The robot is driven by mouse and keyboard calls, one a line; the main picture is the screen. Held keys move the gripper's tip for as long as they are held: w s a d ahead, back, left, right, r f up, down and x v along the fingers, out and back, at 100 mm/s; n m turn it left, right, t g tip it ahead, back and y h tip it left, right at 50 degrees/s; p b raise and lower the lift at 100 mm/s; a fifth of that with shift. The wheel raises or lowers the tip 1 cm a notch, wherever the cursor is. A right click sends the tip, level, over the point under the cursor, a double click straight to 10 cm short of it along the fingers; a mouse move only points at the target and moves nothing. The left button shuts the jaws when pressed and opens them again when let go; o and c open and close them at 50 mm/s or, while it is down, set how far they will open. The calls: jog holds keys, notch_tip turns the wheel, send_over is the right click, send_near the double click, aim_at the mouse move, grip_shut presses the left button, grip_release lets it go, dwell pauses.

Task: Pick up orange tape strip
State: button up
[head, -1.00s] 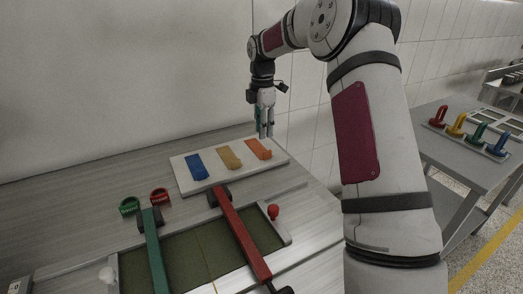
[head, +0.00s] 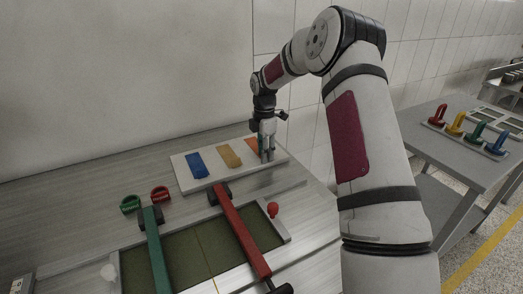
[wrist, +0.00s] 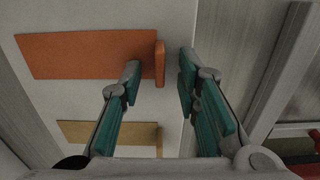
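The orange tape strip (head: 253,146) lies on the white board (head: 180,176), at its right end, partly hidden behind my gripper (head: 267,158). In the wrist view the orange strip (wrist: 85,55) runs flat to the left and ends in a raised tab (wrist: 160,62). My gripper (wrist: 160,72) is open there, with one green-padded finger on each side of the tab in the picture. There are gaps between the tab and both fingers. I cannot tell exactly how far the fingertips are above the board.
A yellow strip (head: 229,156) and a blue strip (head: 196,165) lie beside it on the board. In front is a framed green panel (head: 185,259) with a red bar (head: 240,232) and a green bar (head: 153,245). Red and green rings (head: 160,193) stand left.

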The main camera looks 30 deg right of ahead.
jog(key=shift+c, duration=0.2)
grip_shut()
jog(key=shift+r, duration=0.1)
